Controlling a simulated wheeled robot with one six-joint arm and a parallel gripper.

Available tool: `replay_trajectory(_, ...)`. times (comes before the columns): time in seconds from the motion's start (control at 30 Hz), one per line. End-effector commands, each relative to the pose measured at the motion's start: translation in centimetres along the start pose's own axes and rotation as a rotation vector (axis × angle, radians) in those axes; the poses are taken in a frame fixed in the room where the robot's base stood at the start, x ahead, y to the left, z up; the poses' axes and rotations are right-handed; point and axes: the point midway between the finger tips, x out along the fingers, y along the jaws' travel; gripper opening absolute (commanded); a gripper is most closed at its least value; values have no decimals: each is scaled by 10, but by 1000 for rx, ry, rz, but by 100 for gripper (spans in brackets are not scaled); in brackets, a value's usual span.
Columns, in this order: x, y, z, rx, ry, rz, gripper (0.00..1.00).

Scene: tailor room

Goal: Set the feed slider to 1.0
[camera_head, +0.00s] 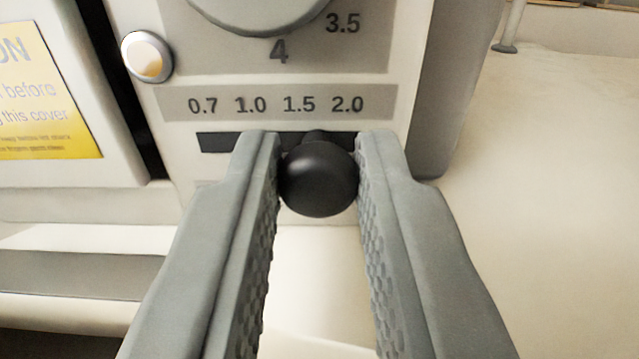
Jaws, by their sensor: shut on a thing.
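The feed slider has a round black knob (318,180) in front of a dark horizontal slot (215,142). Above the slot is a grey scale strip (276,103) printed 0.7, 1.0, 1.5 and 2.0. The knob appears below and between the 1.5 and 2.0 marks, to the right of 1.0. My gripper (318,165) is shut on the knob, with one finger on its left and one on its right. The fingers hide parts of the slot.
A large round dial (265,8) is above the scale, with 4 and 3.5 printed near it. The pale surface (540,200) at right is clear.

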Motion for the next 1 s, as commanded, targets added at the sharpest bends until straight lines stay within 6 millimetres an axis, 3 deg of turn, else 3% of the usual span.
replay_trajectory(0.13,0,-18,0,0,0,-2,0)
replay_trajectory(0.43,0,-21,0,0,0,0,0)
replay_trajectory(0.47,0,-21,0,0,0,0,23)
replay_trajectory(0.57,0,-20,0,0,0,0,41)
replay_trajectory(0.87,-1,-21,0,0,0,0,41)
replay_trajectory(1.0,-11,-21,0,0,-1,0,41)
